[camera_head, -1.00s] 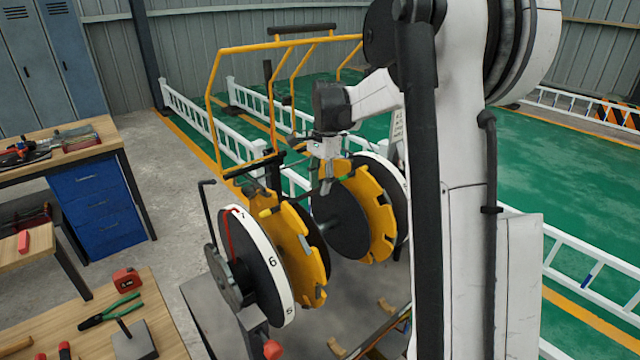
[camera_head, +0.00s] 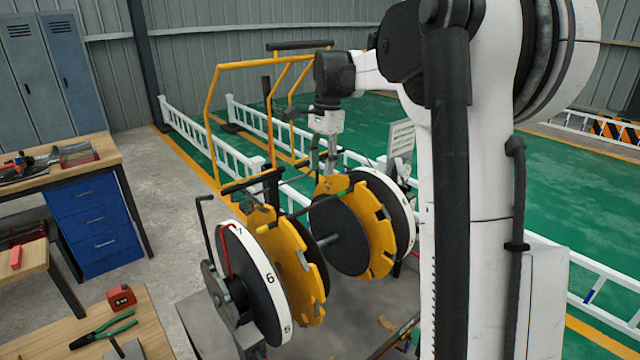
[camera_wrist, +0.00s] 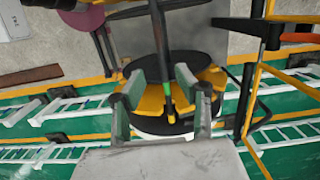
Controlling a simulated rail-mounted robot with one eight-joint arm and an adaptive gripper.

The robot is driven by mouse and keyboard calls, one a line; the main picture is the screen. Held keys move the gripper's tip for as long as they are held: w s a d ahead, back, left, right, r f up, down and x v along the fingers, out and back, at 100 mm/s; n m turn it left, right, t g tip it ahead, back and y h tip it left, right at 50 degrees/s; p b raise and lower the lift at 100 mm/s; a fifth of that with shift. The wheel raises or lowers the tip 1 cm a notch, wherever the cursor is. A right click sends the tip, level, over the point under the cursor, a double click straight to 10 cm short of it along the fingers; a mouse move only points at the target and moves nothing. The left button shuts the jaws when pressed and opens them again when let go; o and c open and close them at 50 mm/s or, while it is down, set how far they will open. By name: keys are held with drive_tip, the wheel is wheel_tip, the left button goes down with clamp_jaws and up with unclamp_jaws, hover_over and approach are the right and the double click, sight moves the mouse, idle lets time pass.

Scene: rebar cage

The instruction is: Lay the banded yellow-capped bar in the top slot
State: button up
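A dark bar (camera_wrist: 159,45) runs down the middle of the wrist view, with a bright green band and a yellow end (camera_wrist: 171,118). In the head view the bar (camera_head: 303,211) spans between the two yellow notched discs, the near one (camera_head: 291,262) and the far one (camera_head: 379,235), at their tops. Whether it is fully seated in a slot is hard to tell. My gripper (camera_head: 328,172) is above the bar near the far disc. In the wrist view its fingers (camera_wrist: 158,88) are spread on either side of the bar, with gaps showing.
A white numbered ring (camera_head: 262,268) and a crank (camera_head: 205,225) are at the near disc. A yellow frame (camera_head: 215,110) and white railings (camera_head: 185,120) stand behind. A workbench (camera_head: 150,315) with pliers (camera_head: 103,331) and a red tape measure (camera_head: 121,297) is at lower left.

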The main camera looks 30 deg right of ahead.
drive_tip(key=s+a+r+n+t+h, duration=0.1)
drive_tip(key=s+a+r+n+t, duration=0.25)
drive_tip(key=s+a+n, duration=0.75)
drive_tip(key=s+a+f+n+t, duration=0.2)
drive_tip(key=s+a+f, duration=0.2)
drive_tip(key=s, duration=0.5)
drive_tip(key=s+a+f+n+t, duration=0.2)
drive_tip(key=s+a+f, duration=0.3)
drive_tip(key=s, duration=0.4)
drive_tip(key=shift+s+f+n, duration=0.2)
drive_tip(key=shift+f+n, duration=0.15)
drive_tip(key=shift+n, duration=0.15)
drive_tip(key=shift+a, duration=0.1)
